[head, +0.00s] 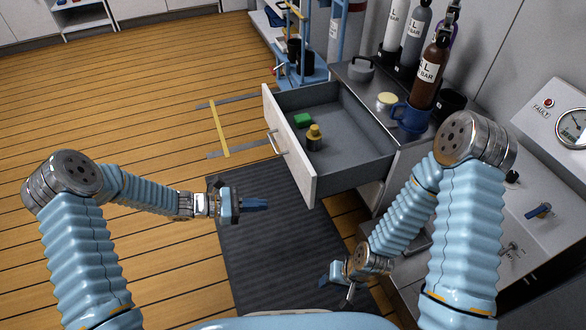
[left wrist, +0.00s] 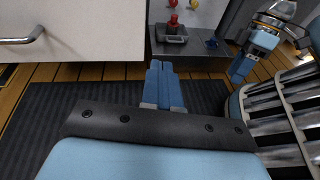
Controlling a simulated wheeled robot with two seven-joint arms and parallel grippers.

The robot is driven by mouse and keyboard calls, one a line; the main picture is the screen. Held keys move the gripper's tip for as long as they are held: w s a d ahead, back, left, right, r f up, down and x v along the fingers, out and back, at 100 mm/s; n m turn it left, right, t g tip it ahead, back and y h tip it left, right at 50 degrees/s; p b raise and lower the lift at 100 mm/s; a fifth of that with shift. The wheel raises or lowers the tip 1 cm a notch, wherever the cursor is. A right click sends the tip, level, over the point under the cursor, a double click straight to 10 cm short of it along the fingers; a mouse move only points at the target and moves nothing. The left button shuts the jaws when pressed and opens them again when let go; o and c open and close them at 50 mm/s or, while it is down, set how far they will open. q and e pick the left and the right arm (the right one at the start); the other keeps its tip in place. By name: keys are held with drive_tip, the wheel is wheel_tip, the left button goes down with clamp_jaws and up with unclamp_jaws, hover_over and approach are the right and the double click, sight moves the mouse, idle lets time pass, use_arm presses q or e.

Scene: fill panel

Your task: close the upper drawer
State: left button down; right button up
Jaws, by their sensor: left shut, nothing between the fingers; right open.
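The upper drawer (head: 335,147) is pulled far out of the cabinet, with a white front (head: 289,148) and a metal handle (head: 277,143). A green block (head: 303,120) and a small yellow-capped bottle (head: 314,138) are inside it. My left gripper (head: 266,204) is shut and empty, in front of the drawer's near corner and apart from it. In the left wrist view its blue fingers (left wrist: 163,82) are together, with the white drawer front (left wrist: 100,30) and handle (left wrist: 20,37) at upper left. My right gripper (head: 338,284) is open, low beside the cabinet, below and nearer than the drawer.
A dark mat (head: 262,250) lies on the wooden floor before the drawer. A panel with a gauge (head: 573,127) is at right.

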sight(304, 163)
use_arm(q)
drive_tip(key=w+a+r+n+t+h, duration=0.2)
drive_tip(key=w+r+t, duration=0.1)
drive_tip(key=w+r, duration=0.25)
drive_tip(key=x, duration=1.3)
drive_tip(key=shift+w+a+f, duration=0.1)
drive_tip(key=shift+w+f, duration=0.05)
drive_tip(key=shift+f, duration=0.1)
drive_tip(key=shift+w+d, duration=0.1)
drive_tip(key=shift+d, duration=0.25)
use_arm(e)
drive_tip(key=shift+f, duration=0.4)
use_arm(q)
drive_tip(key=shift+d+b, duration=0.15)
drive_tip(key=shift+b, duration=0.15)
use_arm(e)
drive_tip(key=shift+f, duration=0.1)
